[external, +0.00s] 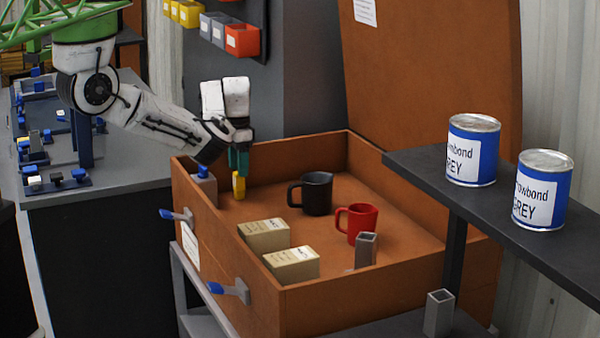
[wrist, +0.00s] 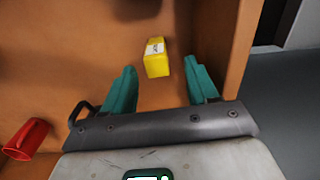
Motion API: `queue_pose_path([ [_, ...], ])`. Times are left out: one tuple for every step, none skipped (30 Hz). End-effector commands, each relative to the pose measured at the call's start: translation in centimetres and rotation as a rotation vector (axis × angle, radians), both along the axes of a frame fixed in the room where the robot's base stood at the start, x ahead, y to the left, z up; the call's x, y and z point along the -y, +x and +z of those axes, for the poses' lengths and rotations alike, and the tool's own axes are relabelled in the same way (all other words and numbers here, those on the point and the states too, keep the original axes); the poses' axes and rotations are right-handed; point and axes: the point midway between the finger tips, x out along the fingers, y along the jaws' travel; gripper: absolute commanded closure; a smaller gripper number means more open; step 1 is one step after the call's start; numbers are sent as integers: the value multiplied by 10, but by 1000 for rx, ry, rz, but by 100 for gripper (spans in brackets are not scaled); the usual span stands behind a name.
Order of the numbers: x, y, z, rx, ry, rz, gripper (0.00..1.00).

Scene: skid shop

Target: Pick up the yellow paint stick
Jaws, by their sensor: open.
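The yellow paint stick (external: 239,187) is a short yellow block inside the orange-brown box, near its left wall. In the wrist view the yellow paint stick (wrist: 157,64) has a white label and lies ahead, between the lines of the two teal fingers. My gripper (external: 238,165) points down just above it in the external view. In the wrist view my gripper (wrist: 161,74) is open, with one finger on each side of the stick and visible gaps on both sides. Whether the fingertips reach down to its height is unclear.
Paint cans (external: 473,150) stand on the right shelf.

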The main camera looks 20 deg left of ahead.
Motion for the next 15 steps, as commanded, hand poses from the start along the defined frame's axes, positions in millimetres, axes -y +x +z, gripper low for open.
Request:
queue_pose_path([
  [0, 0, -6, -1, -1, 0, 42],
  [1, 0, -9, -1, -1, 0, 42],
  [1, 0, -11, -1, -1, -1, 42],
  [1, 0, -13, -1, -1, 0, 42],
  [1, 0, -14, -1, -1, 0, 42],
  [1, -1, -17, 1, -1, 0, 42],
  [1, -1, -19, 0, -1, 1, 42],
  [1, -1, -22, 0, -1, 0, 42],
  [2, -2, -27, -1, -2, 0, 42],
  [2, -2, -31, -1, -3, 0, 42],
  [2, -3, -36, -2, -2, 0, 42],
  [2, -4, -42, -1, -3, 0, 42],
  [2, -4, -46, -1, -3, 0, 42],
  [2, -4, -51, -2, -2, 0, 42],
  [1, -4, -56, -1, -1, 1, 42],
])
